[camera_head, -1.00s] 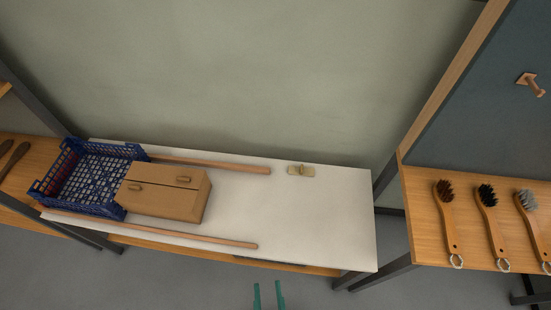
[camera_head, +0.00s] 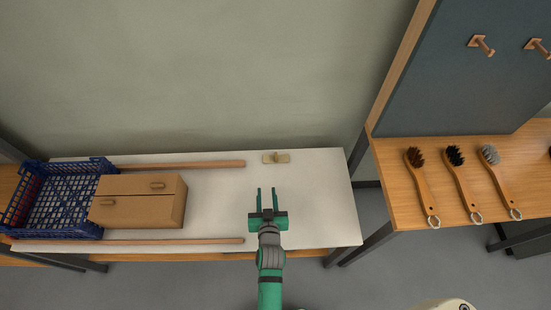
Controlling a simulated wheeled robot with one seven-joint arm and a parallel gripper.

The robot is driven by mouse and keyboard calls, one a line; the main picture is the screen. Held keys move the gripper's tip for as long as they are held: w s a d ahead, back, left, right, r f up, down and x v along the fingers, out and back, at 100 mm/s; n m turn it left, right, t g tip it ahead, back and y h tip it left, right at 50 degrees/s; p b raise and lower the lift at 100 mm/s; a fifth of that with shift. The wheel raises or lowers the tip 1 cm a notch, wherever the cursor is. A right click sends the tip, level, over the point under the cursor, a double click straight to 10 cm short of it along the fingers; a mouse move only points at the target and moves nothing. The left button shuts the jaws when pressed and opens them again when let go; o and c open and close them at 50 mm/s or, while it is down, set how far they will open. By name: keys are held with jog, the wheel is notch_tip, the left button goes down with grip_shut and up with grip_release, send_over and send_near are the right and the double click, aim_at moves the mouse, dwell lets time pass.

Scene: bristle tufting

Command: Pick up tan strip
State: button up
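A small flat tan strip (camera_head: 284,157) lies near the back edge of the white table (camera_head: 313,204), right of the middle, with a small raised yellowish piece on it. My green gripper (camera_head: 267,190) is over the table, in front of the strip as the picture shows it. Its two fingers are apart and point toward the back wall, with nothing between them. The gripper appears apart from the strip; its height above the table is hard to tell.
Two wooden rails run along the table's back (camera_head: 185,165) and front (camera_head: 175,241). A brown box (camera_head: 137,210) and a blue crate (camera_head: 85,231) stand at left. Several brushes (camera_head: 462,184) lie on the wooden table at right. White tabletop around the strip is clear.

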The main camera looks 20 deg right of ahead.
send_near(276, 157)
jog(key=shift+w+r, duration=0.1)
jog(key=shift+w, duration=0.05)
jog(key=x, duration=0.4)
jog(key=shift+w+d, duration=0.15)
jog(key=shift+w, duration=0.05)
jog(key=shift+x, duration=0.85)
jog(key=shift+g, duration=0.3)
jog(key=x, duration=0.4)
jog(key=shift+w+f, duration=0.1)
jog(key=shift+f, duration=0.1)
grip_shut()
